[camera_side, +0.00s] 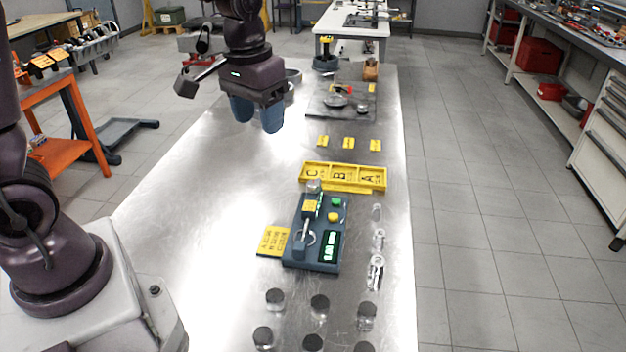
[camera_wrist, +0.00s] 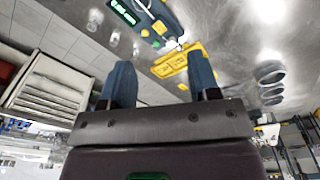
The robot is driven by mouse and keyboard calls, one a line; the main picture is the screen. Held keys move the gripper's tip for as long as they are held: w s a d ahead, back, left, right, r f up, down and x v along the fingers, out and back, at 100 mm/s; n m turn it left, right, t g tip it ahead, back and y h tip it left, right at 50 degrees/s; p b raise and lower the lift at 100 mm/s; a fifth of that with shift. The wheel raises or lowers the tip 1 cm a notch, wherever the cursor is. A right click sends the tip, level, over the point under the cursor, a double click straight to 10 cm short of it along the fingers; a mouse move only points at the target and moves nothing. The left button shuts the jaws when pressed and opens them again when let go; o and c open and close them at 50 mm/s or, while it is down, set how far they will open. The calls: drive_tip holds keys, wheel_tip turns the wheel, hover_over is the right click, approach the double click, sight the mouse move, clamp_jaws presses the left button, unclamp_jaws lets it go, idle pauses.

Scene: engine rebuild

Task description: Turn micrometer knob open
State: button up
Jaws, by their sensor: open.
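The micrometer stand (camera_side: 322,252) has a blue-grey base with a green-lit display, a green button and a yellow button. It sits in the middle of the metal table, and part of it shows at the top of the wrist view (camera_wrist: 148,22). A small silver cylinder at its far end looks like the micrometer knob (camera_side: 314,186). My gripper (camera_side: 257,114) has blue fingers and is open and empty. It hangs above the table, beyond and left of the stand in the side view, apart from it. In the wrist view its fingers (camera_wrist: 161,72) are spread, with nothing between them.
A yellow tray (camera_side: 343,187) marked C, B and A lies just beyond the stand. A yellow sign (camera_side: 272,242) lies at its left. Small metal parts (camera_side: 376,272) lie at its right, with several dark-topped cylinders (camera_side: 319,303) in front. The table's left side is clear.

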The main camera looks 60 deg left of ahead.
sight(313, 182)
drive_tip(key=w+a+f+n, duration=0.2)
drive_tip(key=w+f+n, duration=0.25)
drive_tip(key=w, duration=0.25)
drive_tip(key=w+a+f+n, duration=0.3)
drive_tip(key=w+f, duration=0.2)
drive_tip(key=w, duration=0.2)
drive_tip(key=shift+g, duration=0.4)
wheel_tip(313, 182, down, 12)
drive_tip(key=shift+s+d+f, duration=0.1)
drive_tip(key=shift+d+f, duration=0.05)
drive_tip(key=shift+f, duration=0.05)
drive_tip(key=shift+c, duration=0.5)
drive_tip(key=c, duration=0.8)
